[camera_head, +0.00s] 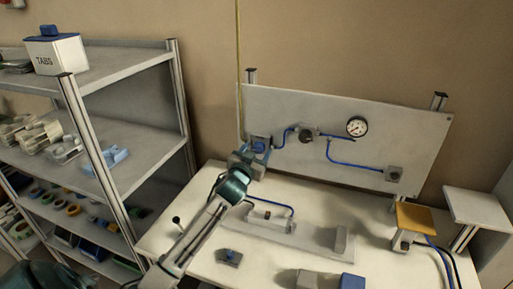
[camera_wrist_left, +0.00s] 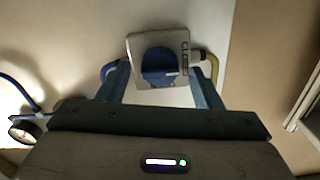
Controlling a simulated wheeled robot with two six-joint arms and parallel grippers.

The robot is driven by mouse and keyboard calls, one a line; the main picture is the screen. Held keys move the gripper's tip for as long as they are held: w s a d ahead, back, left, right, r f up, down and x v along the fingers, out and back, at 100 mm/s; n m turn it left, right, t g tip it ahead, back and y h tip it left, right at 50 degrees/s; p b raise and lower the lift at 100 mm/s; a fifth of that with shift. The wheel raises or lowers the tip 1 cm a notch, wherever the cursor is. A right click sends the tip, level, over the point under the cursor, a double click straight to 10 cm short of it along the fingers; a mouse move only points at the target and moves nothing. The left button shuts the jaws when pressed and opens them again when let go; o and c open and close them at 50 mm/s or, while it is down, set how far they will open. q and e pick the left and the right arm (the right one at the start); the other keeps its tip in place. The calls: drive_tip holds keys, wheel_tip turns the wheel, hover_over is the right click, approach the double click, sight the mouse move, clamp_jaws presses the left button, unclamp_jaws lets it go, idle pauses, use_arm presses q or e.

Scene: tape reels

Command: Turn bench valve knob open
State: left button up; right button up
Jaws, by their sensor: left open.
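The valve knob is a round blue knob (camera_wrist_left: 158,64) on a square pale plate (camera_wrist_left: 142,42). Lettering that looks like "CLOSED" runs up the plate's right side. In the head view the knob (camera_head: 258,146) is at the left end of the upright panel, partly hidden by my gripper. My left gripper (camera_head: 252,156) is at the knob. In the left wrist view its two fingers (camera_wrist_left: 160,78) are spread, one on each side of the knob. I cannot tell whether they touch it. My right gripper is not in view.
The white panel (camera_head: 290,108) carries a gauge (camera_head: 357,126), a dark fitting (camera_head: 306,134) and blue tubing. The bench (camera_head: 200,235) below holds a raised block (camera_head: 268,213) and small fixtures. A loaded shelf rack (camera_head: 140,165) stands at left.

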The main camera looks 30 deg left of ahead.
use_arm(q)
drive_tip(key=shift+w+r, duration=0.1)
drive_tip(key=shift+w, duration=0.1)
drive_tip(key=shift+c, duration=0.9)
drive_tip(key=c, duration=0.8)
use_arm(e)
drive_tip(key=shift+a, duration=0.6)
